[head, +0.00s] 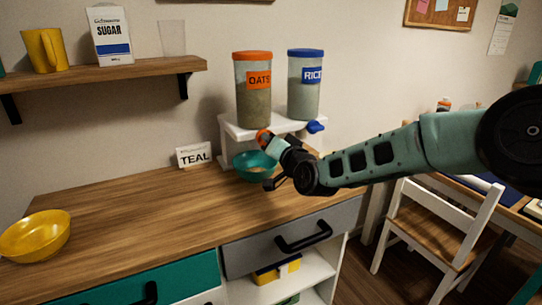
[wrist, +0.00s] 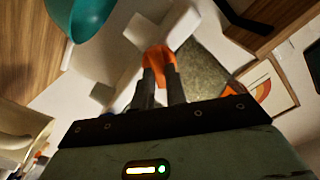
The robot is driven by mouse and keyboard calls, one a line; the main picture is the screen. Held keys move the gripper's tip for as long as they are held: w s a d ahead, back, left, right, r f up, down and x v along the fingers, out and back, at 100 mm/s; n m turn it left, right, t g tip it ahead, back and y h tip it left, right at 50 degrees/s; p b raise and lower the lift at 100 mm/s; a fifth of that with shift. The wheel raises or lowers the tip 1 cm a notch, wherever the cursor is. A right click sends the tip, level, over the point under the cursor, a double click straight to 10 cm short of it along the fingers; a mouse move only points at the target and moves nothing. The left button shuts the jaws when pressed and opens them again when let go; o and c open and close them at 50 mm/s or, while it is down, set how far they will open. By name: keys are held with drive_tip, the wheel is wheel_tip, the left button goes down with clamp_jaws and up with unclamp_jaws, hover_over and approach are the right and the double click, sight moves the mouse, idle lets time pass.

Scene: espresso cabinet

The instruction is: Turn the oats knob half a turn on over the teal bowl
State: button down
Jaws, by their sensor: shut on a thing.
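The oats dispenser (head: 254,90) has an orange lid and label and stands on a white stand (head: 232,128) at the back of the counter. Its orange knob (head: 263,135) sits low at the front; it also shows in the wrist view (wrist: 157,57). My gripper (head: 268,142) is shut on this knob, with both fingers (wrist: 160,80) around it in the wrist view. The teal bowl (head: 245,166) stands below the knob, with some tan contents visible. My gripper and arm hide part of the bowl and stand.
The rice dispenser (head: 305,85) with a blue knob (head: 316,127) stands to the right. A yellow bowl (head: 35,235) sits at the counter's left. A white chair (head: 440,225) stands right of the counter.

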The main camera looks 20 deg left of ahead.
drive_tip(key=m+b, duration=0.6)
drive_tip(key=b, duration=0.1)
drive_tip(key=m+b, duration=0.3)
drive_tip(key=m, duration=0.1)
drive_tip(key=shift+w+d+f+b, duration=0.1)
drive_tip(key=shift+f+b, duration=0.2)
drive_tip(key=c, duration=1.4)
unclamp_jaws()
drive_tip(key=shift+c, duration=0.2)
drive_tip(key=shift+d+r, duration=0.1)
drive_tip(key=b+v, duration=0.1)
drive_tip(key=v, duration=1.6)
drive_tip(key=shift+b, duration=0.4)
